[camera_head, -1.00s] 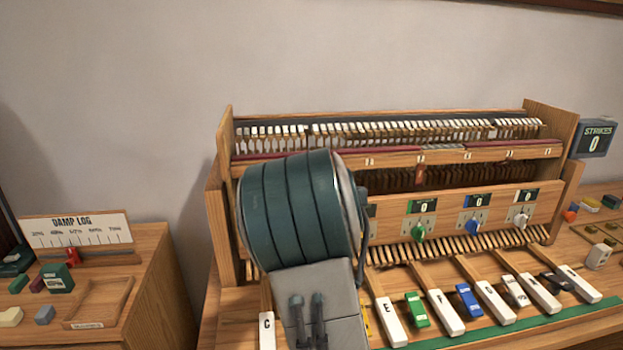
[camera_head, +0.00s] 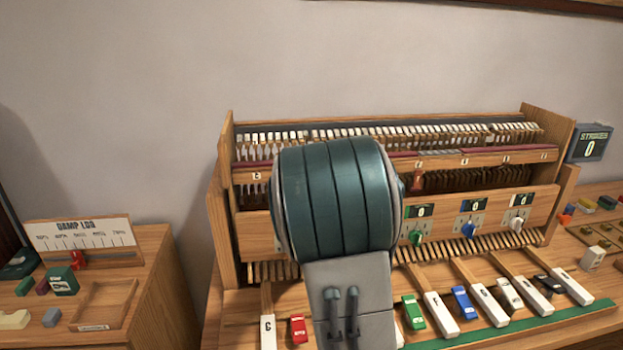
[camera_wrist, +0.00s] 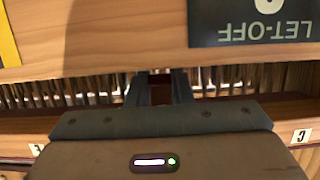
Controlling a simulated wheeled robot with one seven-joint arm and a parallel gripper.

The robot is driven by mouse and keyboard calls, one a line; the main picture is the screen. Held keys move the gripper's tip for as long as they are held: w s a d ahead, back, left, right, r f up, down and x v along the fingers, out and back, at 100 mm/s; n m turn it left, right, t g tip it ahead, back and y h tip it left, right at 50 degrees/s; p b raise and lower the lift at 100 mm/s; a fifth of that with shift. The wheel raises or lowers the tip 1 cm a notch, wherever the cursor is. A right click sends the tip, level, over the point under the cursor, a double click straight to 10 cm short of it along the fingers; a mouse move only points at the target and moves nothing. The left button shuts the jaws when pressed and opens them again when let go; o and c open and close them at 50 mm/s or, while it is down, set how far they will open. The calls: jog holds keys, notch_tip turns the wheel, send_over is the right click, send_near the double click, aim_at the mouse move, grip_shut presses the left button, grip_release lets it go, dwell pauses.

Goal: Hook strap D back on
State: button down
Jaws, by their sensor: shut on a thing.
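My gripper (camera_wrist: 160,88) is shut, its two dark fingers reaching in at the slot below the wooden rail. Between them is a small dark red-brown piece (camera_wrist: 160,92), which appears to be strap D; its ends and its hook are hidden. The wrist view is upside down. The label C (camera_wrist: 301,136) shows to the right of the gripper, and another label, too tilted to read surely, to the left. In the head view my arm covers the gripper and the D place on the wooden piano action (camera_head: 232,190).
A LET-OFF panel (camera_wrist: 250,22) is close to the fingers. A red-brown tag (camera_head: 417,180) hangs at the rail right of my arm. Green (camera_head: 416,237), blue (camera_head: 469,230) and white (camera_head: 516,224) knobs stick out from the front. White keys (camera_head: 441,313) lie below.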

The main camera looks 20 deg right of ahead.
jog(key=s+g+p, duration=0.1)
jog(key=g+p, duration=0.1)
jog(key=p, duration=0.3)
jog(key=g+y+p, duration=0.1)
jog(key=g+p, duration=0.1)
jog(key=p, duration=0.2)
jog(key=s+g+p, duration=0.1)
jog(key=g+p, duration=0.1)
jog(key=p, duration=0.3)
jog(key=shift+s+a+f+y+p, duration=0.25)
jog(key=shift+s+a+y+p, duration=0.1)
jog(key=shift+y, duration=0.05)
jog(key=shift+s+f+g, duration=0.1)
jog(key=shift+f+g, duration=0.05)
jog(key=shift+g, duration=0.15)
jog(key=c, duration=1.3)
grip_release()
jog(key=shift+a, duration=0.1)
jog(key=shift+v, duration=6.9)
